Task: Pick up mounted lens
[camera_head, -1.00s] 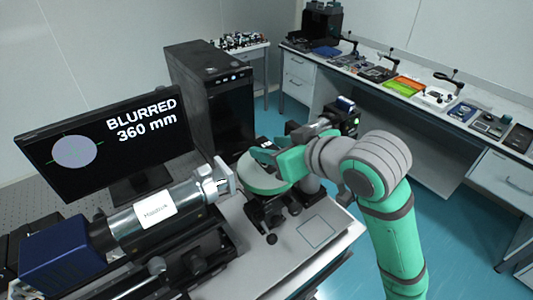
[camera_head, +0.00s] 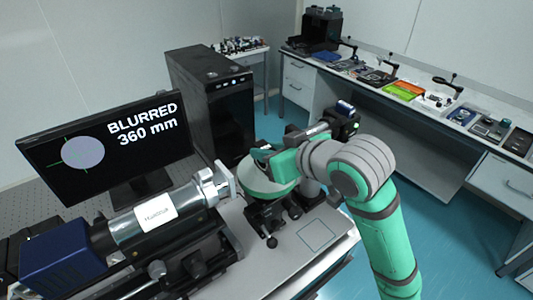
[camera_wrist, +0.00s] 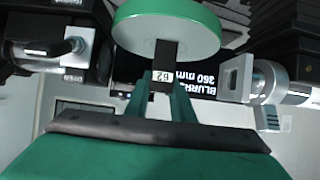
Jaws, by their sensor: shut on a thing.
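The mounted lens (camera_head: 262,185) is a large pale disc with a green rim, seen in the head view just right of the lens barrel on the bench. In the wrist view the lens (camera_wrist: 167,32) is at the top, with a dark stem bearing a small white number label below it. My gripper (camera_wrist: 162,88) is shut on that stem, its two green fingers on either side. In the head view my gripper (camera_head: 264,157) reaches in from the right, behind the disc. The dark holder (camera_head: 265,215) is below the disc; whether the lens touches it is unclear.
A silver and blue optical instrument (camera_head: 150,225) lies close on the left. Behind it a monitor (camera_head: 105,145) reads "BLURRED 360 mm". A black computer tower (camera_head: 212,105) stands behind.

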